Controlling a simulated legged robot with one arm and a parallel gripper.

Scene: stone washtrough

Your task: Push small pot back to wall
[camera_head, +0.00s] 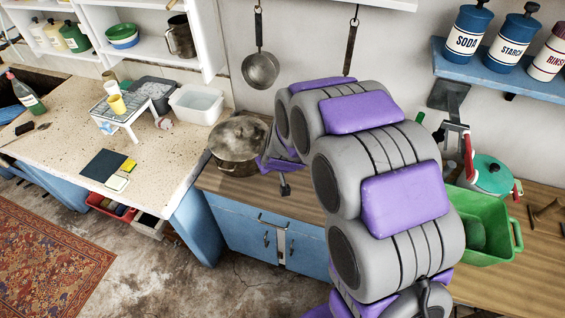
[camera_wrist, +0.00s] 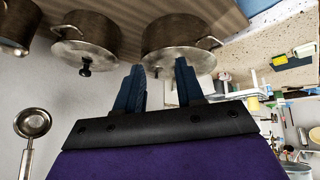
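In the wrist view, which is turned upside down, several lidded metal pots stand in a row. One pot (camera_wrist: 180,42) lies just beyond my fingertips, a second pot (camera_wrist: 85,42) is beside it, and a third pot (camera_wrist: 17,22) is cut off at the left edge. I cannot tell which is the small pot. My gripper (camera_wrist: 159,76) is open, with a gap between its blue fingers. I cannot tell whether they touch the nearest pot. In the head view, a pot (camera_head: 238,146) stands on the wooden counter, left of my arm; my arm hides what is behind it.
The white wall (camera_head: 232,92) is behind the counter, with a hanging ladle (camera_head: 260,70). A speckled worktop (camera_head: 150,175) with a white basin (camera_head: 196,103) is at left. A green crate (camera_head: 485,228) and a teal-lidded pot (camera_head: 490,172) stand at right, under a blue shelf (camera_head: 485,67).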

